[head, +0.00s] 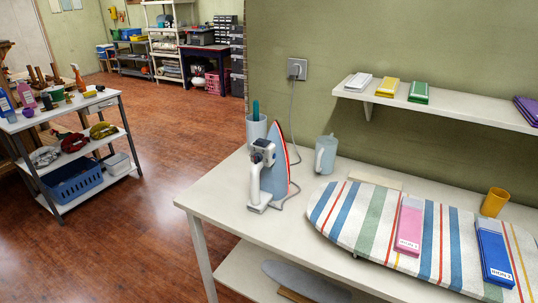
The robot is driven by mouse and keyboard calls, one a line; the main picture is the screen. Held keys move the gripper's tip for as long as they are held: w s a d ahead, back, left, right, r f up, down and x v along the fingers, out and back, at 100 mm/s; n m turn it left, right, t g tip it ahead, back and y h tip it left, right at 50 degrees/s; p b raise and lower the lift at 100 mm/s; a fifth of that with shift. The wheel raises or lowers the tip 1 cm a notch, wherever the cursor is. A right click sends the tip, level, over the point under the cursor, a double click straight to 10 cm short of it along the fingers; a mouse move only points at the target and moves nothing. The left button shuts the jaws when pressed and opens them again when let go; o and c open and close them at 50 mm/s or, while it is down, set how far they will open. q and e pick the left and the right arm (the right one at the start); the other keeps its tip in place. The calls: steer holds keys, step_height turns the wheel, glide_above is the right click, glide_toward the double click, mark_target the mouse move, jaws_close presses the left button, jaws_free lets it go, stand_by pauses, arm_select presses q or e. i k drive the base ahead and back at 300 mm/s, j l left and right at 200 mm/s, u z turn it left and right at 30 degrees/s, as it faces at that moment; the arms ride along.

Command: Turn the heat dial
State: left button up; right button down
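A clothes iron (275,175) stands upright on its heel near the left end of the white table (222,195). It has a white handle (261,180), a blue-grey body and a red line along the sole edge. A small dark and white control part (263,150) sits on the upper handle; it may be the heat dial, but it is too small to read a setting. A cord runs from the iron up to the wall outlet (297,69). Neither of my grippers is in the head view.
A wall shelf (450,107) overhangs.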

mark_target(258, 157)
steer(key=z, duration=0.45)
steer(key=j+z, duration=0.15)
steer(key=z, duration=0.3)
steer(key=i+j+z, duration=0.1)
steer(key=z, duration=0.8)
steer(key=j+z, duration=0.3)
steer(key=k+j+z, duration=0.25)
steer(key=j, duration=0.25)
steer(key=j+z, duration=0.3)
steer(key=k+j+z, duration=0.15)
steer(key=j+z, duration=0.15)
steer(key=j, duration=0.15)
steer(key=k+j+z, duration=0.4)
steer(key=j+z, duration=0.15)
